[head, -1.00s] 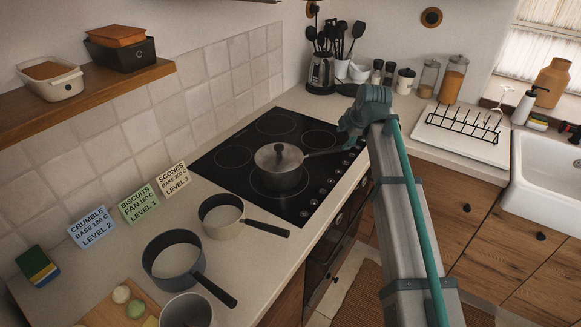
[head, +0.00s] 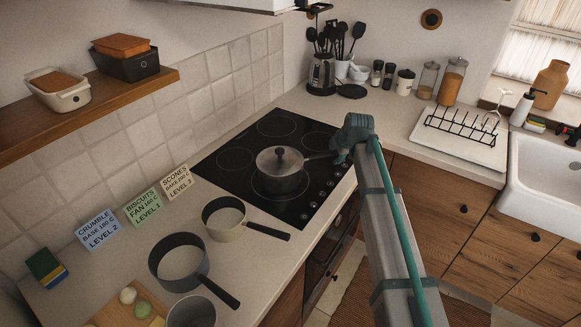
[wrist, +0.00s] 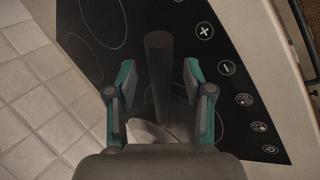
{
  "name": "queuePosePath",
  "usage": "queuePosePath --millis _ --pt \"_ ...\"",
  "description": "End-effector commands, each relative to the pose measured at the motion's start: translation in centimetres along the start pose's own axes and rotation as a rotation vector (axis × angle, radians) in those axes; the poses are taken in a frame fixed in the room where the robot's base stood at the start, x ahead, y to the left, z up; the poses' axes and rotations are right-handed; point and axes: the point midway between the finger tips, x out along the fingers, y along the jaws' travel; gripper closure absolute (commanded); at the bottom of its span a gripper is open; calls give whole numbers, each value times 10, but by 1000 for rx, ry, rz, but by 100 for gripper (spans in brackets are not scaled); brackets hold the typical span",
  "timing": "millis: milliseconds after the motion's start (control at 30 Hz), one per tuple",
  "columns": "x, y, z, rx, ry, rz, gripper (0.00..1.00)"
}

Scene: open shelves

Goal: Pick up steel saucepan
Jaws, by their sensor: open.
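The steel saucepan (head: 281,172) stands on the black hob with its lid on, a dark knob on top. Its handle points right, toward my gripper (head: 339,150). In the wrist view the dark handle (wrist: 159,75) lies between the two open fingers of my gripper (wrist: 159,80), with a gap on each side. Part of the pan (wrist: 150,133) shows below the handle there; my gripper's body hides the rest.
The hob (head: 237,160) has its controls along the front right edge. Utensils (head: 338,45) and jars stand behind; a dish rack (head: 462,125) is at right.

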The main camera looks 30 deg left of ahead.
Motion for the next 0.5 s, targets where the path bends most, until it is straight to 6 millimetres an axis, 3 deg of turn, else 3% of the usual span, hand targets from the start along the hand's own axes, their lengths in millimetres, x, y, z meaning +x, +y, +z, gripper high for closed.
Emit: queuePosePath --millis 267,500 --pt "4 0 0 0 0 0 48" --pt "4 0 0 0 0 0 87"
